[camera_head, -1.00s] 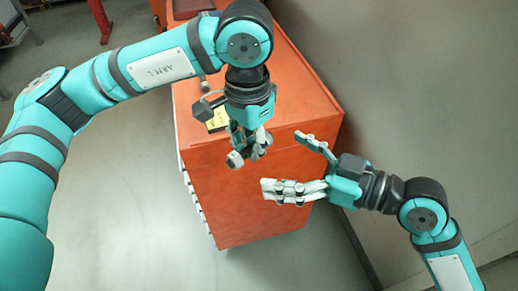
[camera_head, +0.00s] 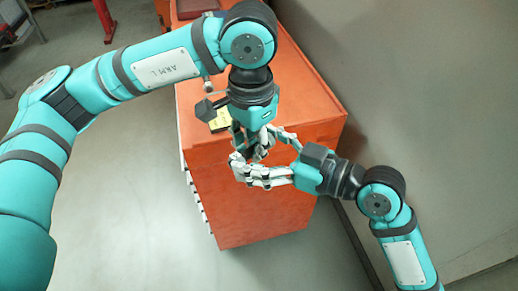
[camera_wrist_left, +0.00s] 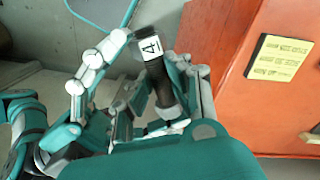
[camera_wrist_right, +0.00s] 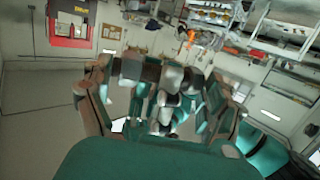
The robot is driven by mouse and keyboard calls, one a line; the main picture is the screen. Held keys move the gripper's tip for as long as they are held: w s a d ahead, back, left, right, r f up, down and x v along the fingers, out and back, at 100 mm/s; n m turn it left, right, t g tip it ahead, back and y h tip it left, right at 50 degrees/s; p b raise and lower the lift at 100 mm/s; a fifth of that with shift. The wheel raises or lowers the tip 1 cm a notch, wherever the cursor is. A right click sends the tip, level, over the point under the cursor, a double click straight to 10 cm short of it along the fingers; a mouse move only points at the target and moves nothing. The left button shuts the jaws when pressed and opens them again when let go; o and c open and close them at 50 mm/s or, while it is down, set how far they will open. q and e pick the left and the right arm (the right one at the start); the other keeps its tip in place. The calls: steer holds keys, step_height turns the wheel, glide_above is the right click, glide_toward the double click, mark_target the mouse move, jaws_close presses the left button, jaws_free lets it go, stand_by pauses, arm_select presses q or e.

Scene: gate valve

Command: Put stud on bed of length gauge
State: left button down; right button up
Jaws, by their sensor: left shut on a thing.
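The stud (camera_wrist_left: 157,80) is a dark rod with a white label marked 4 in the left wrist view. My left gripper (camera_head: 250,148) is shut on it, above the front end of the orange cabinet. My right gripper (camera_head: 262,156) has come in from the right, with its fingers spread on either side of the left gripper's fingers. In the right wrist view its fingers stand apart, and a dark rod, seemingly the stud (camera_wrist_right: 138,70), lies between them. I cannot tell whether they touch it. I cannot make out the length gauge; my left arm covers part of the cabinet top.
The orange cabinet (camera_head: 305,95) stands below both grippers, with a yellow label (camera_wrist_left: 280,57) on its top. A grey wall (camera_head: 430,90) rises close on the right. Open floor (camera_head: 120,200) lies to the left. Shelves (camera_wrist_right: 265,50) show in the right wrist view.

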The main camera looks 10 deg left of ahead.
arm_select(q)
steer(key=shift+w+d, duration=0.1)
steer(key=shift+w, duration=0.05)
arm_select(e)
steer(key=shift+s+a, duration=0.15)
steer(key=shift+s, duration=0.15)
steer(key=c, duration=0.4)
arm_select(q)
steer(key=c, duration=1.7)
jaws_free()
steer(key=shift+r, duration=0.1)
arm_select(e)
steer(key=shift+r, duration=0.1)
steer(key=shift+c, duration=0.9)
arm_select(q)
steer(key=o, duration=0.5)
arm_select(e)
steer(key=shift+w, duration=0.1)
